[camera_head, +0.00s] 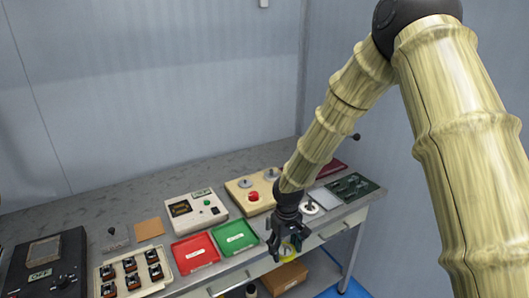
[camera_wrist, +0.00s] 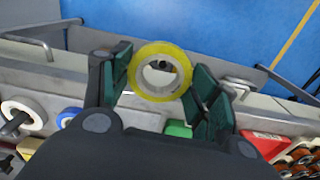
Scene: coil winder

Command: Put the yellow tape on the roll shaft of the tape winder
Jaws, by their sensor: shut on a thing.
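The yellow tape (camera_wrist: 160,49) is a ring with a pale core, held between the green finger pads of my gripper (camera_wrist: 160,78) in the wrist view. In the head view the tape (camera_head: 289,257) shows partly behind the fingers of my gripper (camera_head: 286,246), in front of the bench's front edge. A beige unit with a red button and grey discs (camera_head: 240,194) stands farther back on the bench. A white round part with a dark centre (camera_head: 310,207) lies right of my gripper, also at left in the wrist view (camera_wrist: 36,108). I cannot tell which part is the roll shaft.
A green tray (camera_head: 235,237) and a red tray (camera_head: 194,253) lie left of my gripper. A white control box (camera_head: 196,210) stands behind them. A board with several coils (camera_head: 133,274) is farther left. A cardboard box (camera_head: 284,278) sits below the bench edge.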

